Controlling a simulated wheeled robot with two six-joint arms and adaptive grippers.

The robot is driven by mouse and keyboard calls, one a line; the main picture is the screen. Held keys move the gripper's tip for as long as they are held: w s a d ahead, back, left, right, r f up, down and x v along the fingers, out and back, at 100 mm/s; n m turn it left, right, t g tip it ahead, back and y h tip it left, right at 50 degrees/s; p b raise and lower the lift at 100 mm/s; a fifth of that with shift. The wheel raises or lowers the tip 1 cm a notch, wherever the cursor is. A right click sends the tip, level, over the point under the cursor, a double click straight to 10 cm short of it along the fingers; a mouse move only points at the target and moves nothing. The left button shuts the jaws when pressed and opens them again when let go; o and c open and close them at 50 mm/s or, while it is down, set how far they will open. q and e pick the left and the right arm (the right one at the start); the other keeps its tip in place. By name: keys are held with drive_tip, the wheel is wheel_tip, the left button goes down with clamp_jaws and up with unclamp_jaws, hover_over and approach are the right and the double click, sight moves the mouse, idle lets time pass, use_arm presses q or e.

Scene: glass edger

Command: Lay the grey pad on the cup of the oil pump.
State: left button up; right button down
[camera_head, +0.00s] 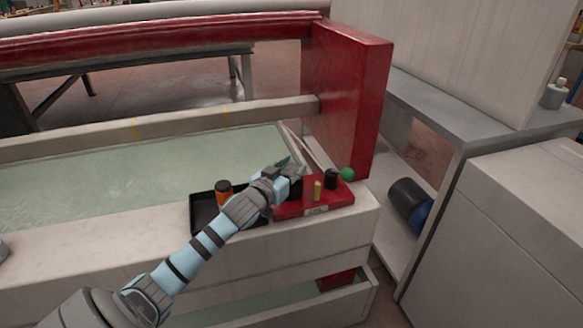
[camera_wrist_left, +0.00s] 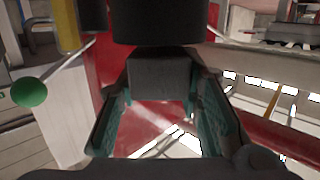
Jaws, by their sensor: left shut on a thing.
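The oil pump is a red base (camera_head: 338,197) with a yellow post (camera_head: 318,190), a black round part (camera_head: 331,179) and a green ball (camera_head: 347,174). My left gripper (camera_head: 291,174) is over the left end of this base. In the left wrist view, its fingers are shut on a dark grey block (camera_wrist_left: 161,76), which I take for the grey pad. A black round body (camera_wrist_left: 156,22) stands close beyond the block; I cannot tell whether they touch. The green ball (camera_wrist_left: 29,92) and yellow post (camera_wrist_left: 67,27) show at the left there. The cup is not clear in the head view.
A black tray (camera_head: 203,222) with an orange bottle (camera_head: 224,190) sits left of the pump, partly behind my arm. A red upright (camera_head: 345,95) rises behind the pump. A greenish trough (camera_head: 110,175) lies at the left. A dark cylinder (camera_head: 408,203) lies at the right.

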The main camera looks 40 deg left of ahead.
use_arm(q)
drive_tip(key=shift+f, duration=0.2)
drive_tip(key=o, duration=0.8)
drive_tip(key=shift+o, duration=0.2)
drive_tip(key=shift+r, duration=0.1)
drive_tip(key=shift+s+r+p, duration=0.35)
drive_tip(key=shift+s+r, duration=0.05)
drive_tip(key=shift+r, duration=0.25)
drive_tip(key=p+v, duration=0.4)
drive_tip(key=v, duration=0.7)
use_arm(e)
drive_tip(key=shift+g, duration=0.4)
drive_tip(key=s+r, duration=0.3)
drive_tip(key=s, duration=0.1)
drive_tip(key=shift+r, duration=0.35)
use_arm(q)
drive_tip(key=shift+s+f, duration=0.1)
